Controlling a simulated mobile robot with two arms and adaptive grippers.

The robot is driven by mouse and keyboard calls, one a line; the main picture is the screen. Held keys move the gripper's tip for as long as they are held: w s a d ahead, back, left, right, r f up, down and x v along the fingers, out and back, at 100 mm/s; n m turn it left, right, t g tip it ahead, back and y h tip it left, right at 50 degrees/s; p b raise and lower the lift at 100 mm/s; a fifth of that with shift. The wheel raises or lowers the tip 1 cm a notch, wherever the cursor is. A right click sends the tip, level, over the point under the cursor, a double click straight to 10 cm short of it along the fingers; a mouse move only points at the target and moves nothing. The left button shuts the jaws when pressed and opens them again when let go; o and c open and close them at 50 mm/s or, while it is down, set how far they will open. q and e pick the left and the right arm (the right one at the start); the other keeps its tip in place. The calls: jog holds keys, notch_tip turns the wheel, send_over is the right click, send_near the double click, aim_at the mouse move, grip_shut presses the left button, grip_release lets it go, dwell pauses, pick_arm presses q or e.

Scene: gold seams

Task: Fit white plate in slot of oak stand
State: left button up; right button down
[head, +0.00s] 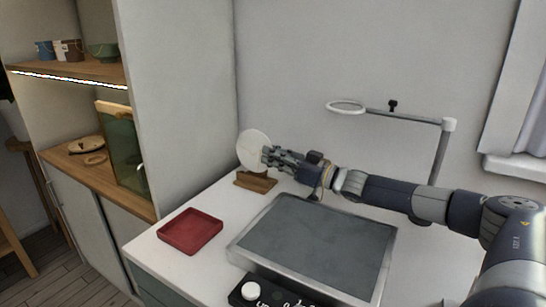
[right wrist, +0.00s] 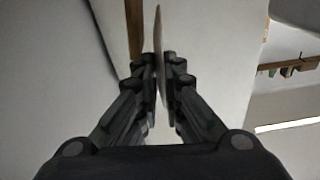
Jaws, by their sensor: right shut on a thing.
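The round white plate (head: 252,149) is held on edge, roughly upright, by my right gripper (head: 270,156) at the back left of the white table. In the right wrist view the plate (right wrist: 159,60) shows as a thin edge between the two fingers of the gripper (right wrist: 161,85). The oak stand (head: 256,181) is on the table just below the plate. The plate's lower edge is close to the stand's top; I cannot tell whether it sits in the slot. My left gripper is not in view.
A red tray (head: 190,232) lies at the table's front left. A large grey-topped tray (head: 318,243) fills the middle. A ring lamp (head: 347,106) stands behind on an arm. A black device with a white knob (head: 251,291) is in front. A shelf cabinet (head: 180,100) stands left.

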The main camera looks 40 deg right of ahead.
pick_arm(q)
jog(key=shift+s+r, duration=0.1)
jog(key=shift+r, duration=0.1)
pick_arm(e)
jog(key=c, duration=1.7)
grip_release()
jog(key=shift+o, duration=0.2)
jog(key=o, duration=0.4)
jog(key=shift+f, duration=0.1)
jog(key=shift+o, duration=0.2)
